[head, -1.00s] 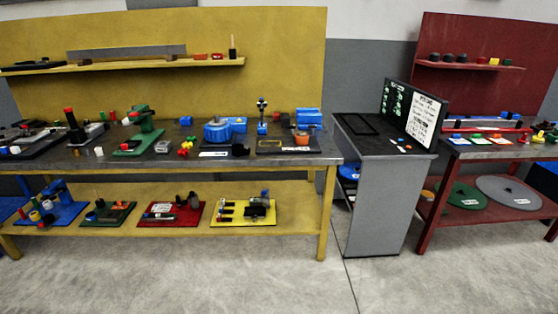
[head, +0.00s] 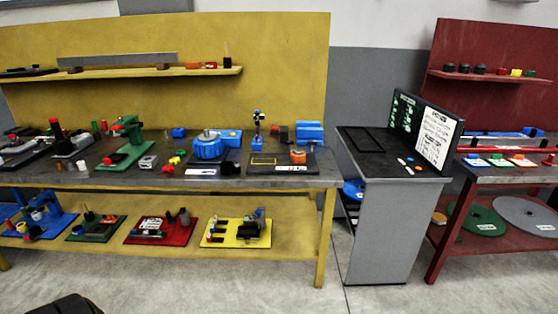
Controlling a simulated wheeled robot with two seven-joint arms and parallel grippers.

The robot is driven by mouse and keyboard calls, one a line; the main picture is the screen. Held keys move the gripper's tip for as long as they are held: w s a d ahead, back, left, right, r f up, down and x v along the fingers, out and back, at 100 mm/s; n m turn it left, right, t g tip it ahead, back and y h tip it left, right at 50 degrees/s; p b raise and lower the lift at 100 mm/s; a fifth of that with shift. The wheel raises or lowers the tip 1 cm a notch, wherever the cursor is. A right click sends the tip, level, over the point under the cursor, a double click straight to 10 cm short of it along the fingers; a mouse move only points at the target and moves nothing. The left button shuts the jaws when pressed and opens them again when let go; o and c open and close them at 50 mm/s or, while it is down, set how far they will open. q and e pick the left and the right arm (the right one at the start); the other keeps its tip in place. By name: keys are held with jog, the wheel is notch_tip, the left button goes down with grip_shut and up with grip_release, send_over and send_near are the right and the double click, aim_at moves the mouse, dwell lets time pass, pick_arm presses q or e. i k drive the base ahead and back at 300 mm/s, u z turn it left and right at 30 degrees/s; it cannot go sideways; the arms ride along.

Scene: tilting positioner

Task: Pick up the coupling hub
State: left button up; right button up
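I cannot tell for sure which part is the coupling hub at this distance. A small orange round part (head: 298,157) stands on a dark plate (head: 262,168) at the right end of the yellow bench. Left of it is a blue round device (head: 208,148) on a dark base, which looks like the tilting positioner. Neither gripper's fingers show in the head view, and nothing on the bench is being touched.
The yellow bench (head: 300,183) carries a green press (head: 127,145) and several small parts; its lower shelf holds coloured trays. A grey cabinet (head: 385,235) with an upright panel stands between it and the red bench (head: 437,250). The floor (head: 230,280) in front is clear.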

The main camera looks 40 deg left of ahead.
aim_at(227, 167)
jog(key=z, duration=0.2)
jog(key=i, duration=1.45)
jog(key=u, duration=0.55)
jog(key=i, duration=0.95)
jog(key=u, duration=0.95)
